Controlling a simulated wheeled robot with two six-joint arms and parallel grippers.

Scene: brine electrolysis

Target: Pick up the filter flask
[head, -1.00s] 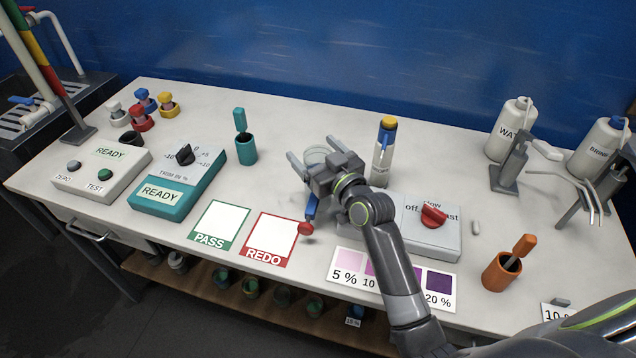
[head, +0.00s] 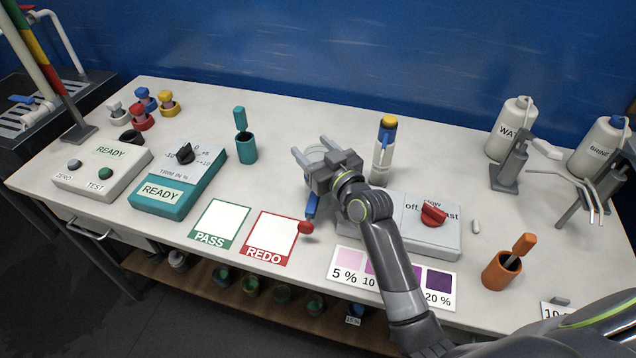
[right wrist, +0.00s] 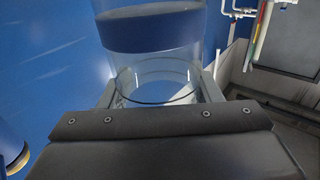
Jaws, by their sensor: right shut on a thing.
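The filter flask is a clear glass vessel (head: 316,154), mostly hidden by my right gripper (head: 310,147) in the head view. The right wrist view shows clear glass (right wrist: 156,82) with a dark blue band near its top, standing between the two fingers. My right gripper is shut on it, one finger on each side. Its base is hidden, so I cannot tell whether it touches the table. My left gripper is not in view.
A grey dial box (head: 440,238) and a blue piece with a red knob (head: 306,227) are near. The table is clear towards the teal holder (head: 246,150).

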